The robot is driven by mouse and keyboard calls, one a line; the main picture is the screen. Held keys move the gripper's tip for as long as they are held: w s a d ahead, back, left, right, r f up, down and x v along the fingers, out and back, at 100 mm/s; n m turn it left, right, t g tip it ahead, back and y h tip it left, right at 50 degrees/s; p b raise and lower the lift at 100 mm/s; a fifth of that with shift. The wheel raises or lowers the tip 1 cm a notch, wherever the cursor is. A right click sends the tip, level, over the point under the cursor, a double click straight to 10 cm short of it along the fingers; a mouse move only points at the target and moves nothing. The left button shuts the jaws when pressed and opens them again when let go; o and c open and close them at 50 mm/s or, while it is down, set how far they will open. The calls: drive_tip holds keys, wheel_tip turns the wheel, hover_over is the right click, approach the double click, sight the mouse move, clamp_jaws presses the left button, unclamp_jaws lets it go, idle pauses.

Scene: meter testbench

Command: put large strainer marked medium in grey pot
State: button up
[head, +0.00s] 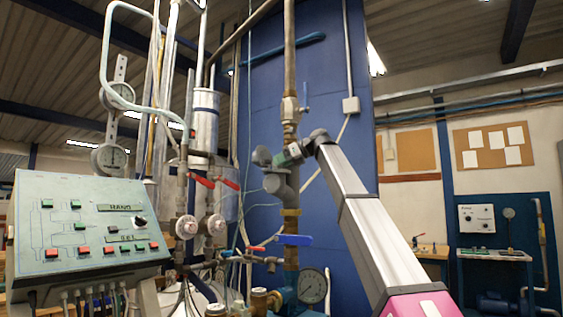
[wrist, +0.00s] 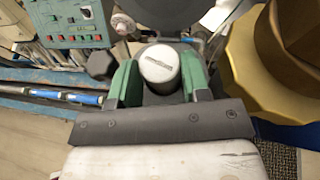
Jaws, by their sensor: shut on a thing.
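In the wrist view, my gripper (wrist: 159,75) has its two green fingers on either side of an upright cylinder with a pale round top (wrist: 158,64). A dark marking lies across that top, too small to read, so I cannot tell whether it is the strainer marked medium. The fingers are shut on this cylinder. In the head view, my gripper (head: 291,153) shows small and green-grey at the end of my arm, overlapping the vertical pipe. The held cylinder is not clear there. I cannot make out the grey pot for certain in either view.
A control panel (head: 90,232) stands at left. Pipes with red and blue valve levers (head: 295,240) and a pressure gauge (head: 312,286) fill the middle. In the wrist view, a large yellow fitting (wrist: 262,85) is close at right and a dark rounded shape (wrist: 165,12) is above the cylinder.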

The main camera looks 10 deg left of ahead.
drive_tip(key=shift+f, duration=0.55)
drive_tip(key=o, duration=1.1)
drive_tip(key=shift+d, duration=0.1)
